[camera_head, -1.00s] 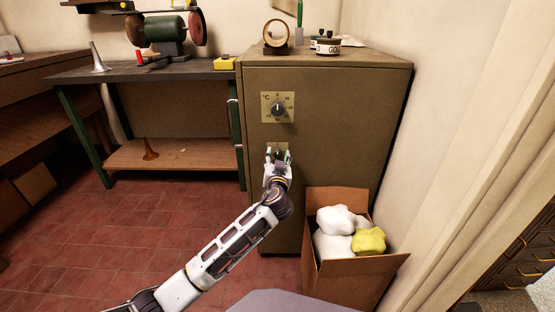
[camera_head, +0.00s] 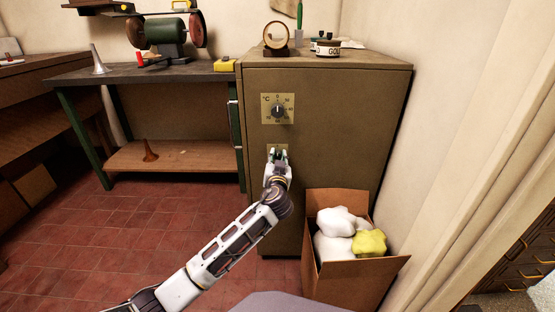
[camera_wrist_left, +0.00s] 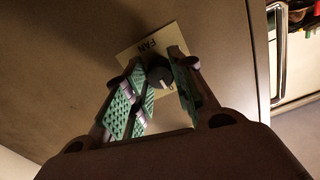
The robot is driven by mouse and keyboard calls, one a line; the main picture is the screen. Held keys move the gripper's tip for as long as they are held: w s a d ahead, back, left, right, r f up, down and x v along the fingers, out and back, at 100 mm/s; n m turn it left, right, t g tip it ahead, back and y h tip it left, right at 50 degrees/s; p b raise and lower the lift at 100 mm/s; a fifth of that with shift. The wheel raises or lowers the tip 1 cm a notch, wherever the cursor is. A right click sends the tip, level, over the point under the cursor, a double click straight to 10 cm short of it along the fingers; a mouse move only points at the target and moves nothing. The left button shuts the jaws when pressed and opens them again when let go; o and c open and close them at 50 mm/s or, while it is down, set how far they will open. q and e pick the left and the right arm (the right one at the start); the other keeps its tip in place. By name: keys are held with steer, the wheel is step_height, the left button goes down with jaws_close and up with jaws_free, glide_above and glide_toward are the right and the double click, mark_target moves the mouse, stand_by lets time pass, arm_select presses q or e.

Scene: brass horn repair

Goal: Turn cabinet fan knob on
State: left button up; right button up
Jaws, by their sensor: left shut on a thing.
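The tan cabinet (camera_head: 335,130) stands against the wall. Its lower front plate, the fan plate (camera_wrist_left: 149,47), is marked FAN in the left wrist view and carries the dark round fan knob (camera_wrist_left: 160,76) with a pale pointer line. My left gripper (camera_head: 278,156) is at this plate in the head view and hides most of the knob there. In the wrist view my left gripper's green-padded fingers (camera_wrist_left: 162,88) are on both sides of the knob, shut on it. My right gripper is in neither view.
A temperature dial (camera_head: 278,109) sits above the fan plate. An open cardboard box (camera_head: 345,278) with white and yellow bundles stands on the floor right of my arm. A workbench (camera_head: 150,72) with a grinder (camera_head: 165,32) is at left. The red tiled floor (camera_head: 130,235) is clear.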

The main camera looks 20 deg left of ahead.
arm_select(q)
steer(key=shift+m+p, duration=0.3)
steer(key=shift+p, duration=0.05)
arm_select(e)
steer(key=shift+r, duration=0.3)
arm_select(q)
steer(key=m+p, duration=0.3)
steer(key=shift+r, duration=0.1)
steer(key=m+p, duration=0.2)
steer(key=shift+m, duration=0.4)
steer(key=m+p, duration=0.6)
steer(key=m, duration=0.2)
steer(key=shift+m+p, duration=0.45)
steer(key=shift+m, duration=0.15)
steer(key=shift+m+p, duration=0.9)
steer(key=shift+m, duration=0.4)
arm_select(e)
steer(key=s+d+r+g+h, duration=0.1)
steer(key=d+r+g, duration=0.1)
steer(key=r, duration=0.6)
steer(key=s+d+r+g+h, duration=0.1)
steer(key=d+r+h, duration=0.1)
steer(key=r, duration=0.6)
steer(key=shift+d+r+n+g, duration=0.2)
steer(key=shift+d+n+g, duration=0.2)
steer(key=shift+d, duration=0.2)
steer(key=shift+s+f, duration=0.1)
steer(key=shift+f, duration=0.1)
